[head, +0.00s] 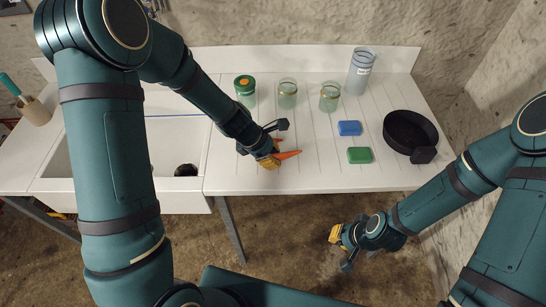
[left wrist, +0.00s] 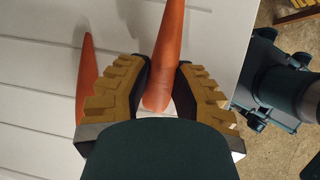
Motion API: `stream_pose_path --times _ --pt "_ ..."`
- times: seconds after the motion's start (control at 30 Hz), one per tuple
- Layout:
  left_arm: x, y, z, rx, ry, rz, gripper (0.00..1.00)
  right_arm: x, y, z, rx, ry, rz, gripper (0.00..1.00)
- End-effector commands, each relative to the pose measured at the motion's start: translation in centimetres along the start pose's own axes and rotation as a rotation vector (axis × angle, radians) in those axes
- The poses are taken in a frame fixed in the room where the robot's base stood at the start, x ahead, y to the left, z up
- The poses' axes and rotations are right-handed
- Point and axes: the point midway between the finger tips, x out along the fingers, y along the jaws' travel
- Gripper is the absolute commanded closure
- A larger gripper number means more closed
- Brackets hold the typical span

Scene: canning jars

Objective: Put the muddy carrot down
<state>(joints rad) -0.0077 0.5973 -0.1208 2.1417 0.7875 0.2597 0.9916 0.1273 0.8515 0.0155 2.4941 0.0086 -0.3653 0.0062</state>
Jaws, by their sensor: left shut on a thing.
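My left gripper (head: 272,159) is low over the white drainboard, right of the sink. It is shut on an orange carrot (left wrist: 168,50), which sits between its ribbed yellow pads in the left wrist view. The carrot's end also shows beside the gripper in the head view (head: 290,155). I cannot make out mud on it, nor whether it touches the board. A second orange carrot (left wrist: 87,80) lies on the board just left of the gripper in the left wrist view. My right gripper (head: 340,240) hangs over the floor in front of the counter; its jaws are unclear.
A blue sponge (head: 349,128), green sponge (head: 359,155) and black pan (head: 408,131) are right. The sink (head: 75,172) is left. The board's front middle is clear.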

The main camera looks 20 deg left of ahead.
Motion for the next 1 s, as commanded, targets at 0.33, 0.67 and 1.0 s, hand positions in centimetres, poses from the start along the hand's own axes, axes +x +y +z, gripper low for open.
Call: stream_pose_path --times 0.33,0.67,1.0 --pt "0.2 0.0 -0.1 0.001 0.0 0.001 0.64 0.2 0.1 0.1 -0.001 -0.002 0.0 1.0" --pt "0.1 0.0 0.0 0.001 0.0 0.001 0.49 0.1 0.0 0.1 -0.001 -0.001 0.0 1.0" --pt "-4.0 0.1 0.3 0.001 -0.001 0.004 0.49 -1.4 -0.5 -0.6 0.004 0.012 0.001 1.0"
